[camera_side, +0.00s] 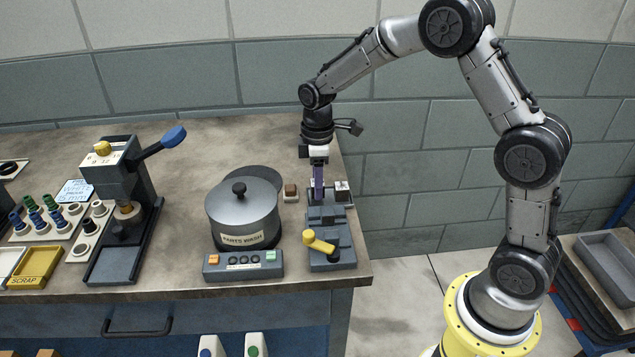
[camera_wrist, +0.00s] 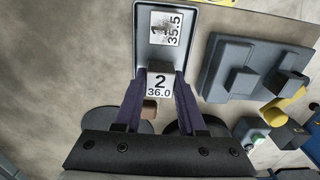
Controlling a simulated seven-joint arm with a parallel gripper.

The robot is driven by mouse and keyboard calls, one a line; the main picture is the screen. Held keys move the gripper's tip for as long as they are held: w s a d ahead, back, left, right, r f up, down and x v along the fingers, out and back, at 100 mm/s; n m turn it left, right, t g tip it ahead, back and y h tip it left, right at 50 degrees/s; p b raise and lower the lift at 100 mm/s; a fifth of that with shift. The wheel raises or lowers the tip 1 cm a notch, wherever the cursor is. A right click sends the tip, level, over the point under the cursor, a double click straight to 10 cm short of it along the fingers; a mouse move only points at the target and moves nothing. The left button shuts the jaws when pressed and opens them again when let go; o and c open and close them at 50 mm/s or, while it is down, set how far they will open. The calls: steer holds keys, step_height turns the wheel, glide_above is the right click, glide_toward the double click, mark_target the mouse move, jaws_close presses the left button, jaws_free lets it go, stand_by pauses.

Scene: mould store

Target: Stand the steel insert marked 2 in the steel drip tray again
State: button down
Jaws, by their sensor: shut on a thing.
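My gripper (camera_side: 318,198) points down at the back right of the bench, and its purple fingers also show in the wrist view (camera_wrist: 160,80). It is shut on the steel insert marked 2 (camera_wrist: 159,87), whose white label reads 2 and 36.0. The steel drip tray (camera_wrist: 141,38) lies below and beyond the fingers in the wrist view. Another insert, marked 1 and 35.5 (camera_wrist: 166,27), is at the tray's far part. The fingers hide the near end of the tray, so I cannot tell whether insert 2 touches its floor.
A grey fixture (camera_side: 340,237) with a yellow handle (camera_side: 318,242) stands in front of the gripper, close to the bench's right edge. A dark lidded pot (camera_side: 243,217) and a button box (camera_side: 243,265) are to its left. A small brown-topped block (camera_side: 291,190) sits between.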

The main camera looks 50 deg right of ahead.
steer(key=shift+f, duration=0.6)
stand_by(0.6)
steer(key=c, duration=0.6)
jaws_free()
steer(key=shift+r, duration=0.1)
steer(key=shift+r, duration=2.15)
steer(key=o, duration=0.6)
steer(key=shift+c, duration=0.2)
